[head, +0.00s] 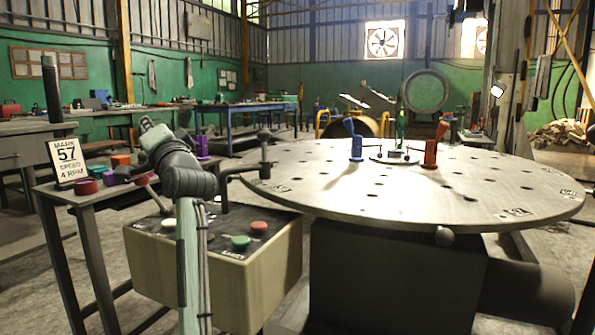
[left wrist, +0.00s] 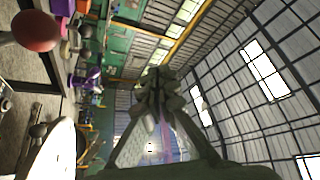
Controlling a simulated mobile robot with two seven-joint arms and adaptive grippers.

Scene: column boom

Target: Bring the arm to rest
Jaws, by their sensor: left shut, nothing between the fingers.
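My left arm rises from the bottom of the head view in front of the control box. Its gripper (head: 150,129) is raised above the box's back left, near the small side table. In the left wrist view the fingers of the left gripper (left wrist: 160,90) are closed together with nothing between them. The fingers point away from the box, toward the hall's wall and roof. The gripper touches nothing that I can see. My right gripper is in neither view.
The control box (head: 270,262) carries a red button (head: 258,227), a green button (head: 240,242) and levers. A large round table (head: 440,195) holds a blue clamp (head: 356,145) and a red clamp (head: 431,150). A sign (head: 68,163) stands on the side table (head: 60,189).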

